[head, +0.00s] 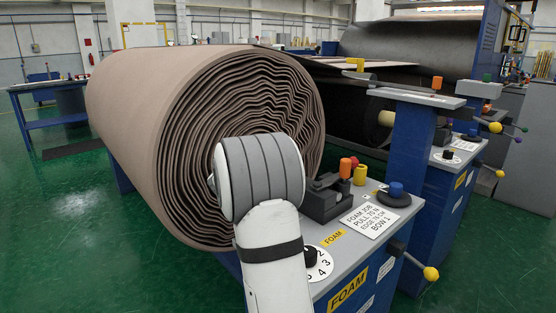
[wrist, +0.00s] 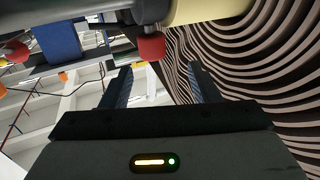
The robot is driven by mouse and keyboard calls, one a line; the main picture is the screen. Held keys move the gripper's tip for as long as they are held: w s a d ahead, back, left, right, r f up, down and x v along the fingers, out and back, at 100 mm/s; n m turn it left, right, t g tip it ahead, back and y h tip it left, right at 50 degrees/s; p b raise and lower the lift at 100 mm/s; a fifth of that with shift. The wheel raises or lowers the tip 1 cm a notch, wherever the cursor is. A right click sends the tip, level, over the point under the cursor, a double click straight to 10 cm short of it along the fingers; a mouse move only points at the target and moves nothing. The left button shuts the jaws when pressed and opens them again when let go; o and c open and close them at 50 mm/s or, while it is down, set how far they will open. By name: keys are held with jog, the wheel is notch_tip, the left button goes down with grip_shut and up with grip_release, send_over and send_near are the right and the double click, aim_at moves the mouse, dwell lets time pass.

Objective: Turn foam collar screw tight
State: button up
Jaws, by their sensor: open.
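The foam roll (head: 190,110) is a large brown wound roll on the left; its layered end also fills the right of the wrist view (wrist: 275,75). In the wrist view a red knob (wrist: 150,46), apparently the collar screw, sits under a dark collar (wrist: 150,11) beside a cream core (wrist: 205,9). My gripper (wrist: 159,72) is open, its two dark fingers pointing up toward the red knob. The knob appears just beyond and between the fingertips; I cannot tell whether they touch. In the head view my white arm hides the gripper, collar and screw.
A grey-topped blue FOAM console (head: 345,290) stands right of my arm, with a numbered dial (head: 320,263), an orange knob (head: 346,165), a dark blue knob (head: 396,189) and a yellow-ended lever (head: 430,273). Another red knob (wrist: 15,52) shows in the wrist view.

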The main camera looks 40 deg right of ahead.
jog(key=shift+g+h, duration=0.3)
jog(key=shift+g, duration=0.1)
jog(key=x, duration=0.5)
jog(key=b+x, duration=0.1)
jog(key=x, duration=0.2)
jog(key=shift+s+d+f, duration=0.2)
jog(key=shift+d, duration=0.05)
jog(key=shift+c, duration=0.4)
jog(key=c, duration=0.9)
jog(key=shift+d, duration=0.1)
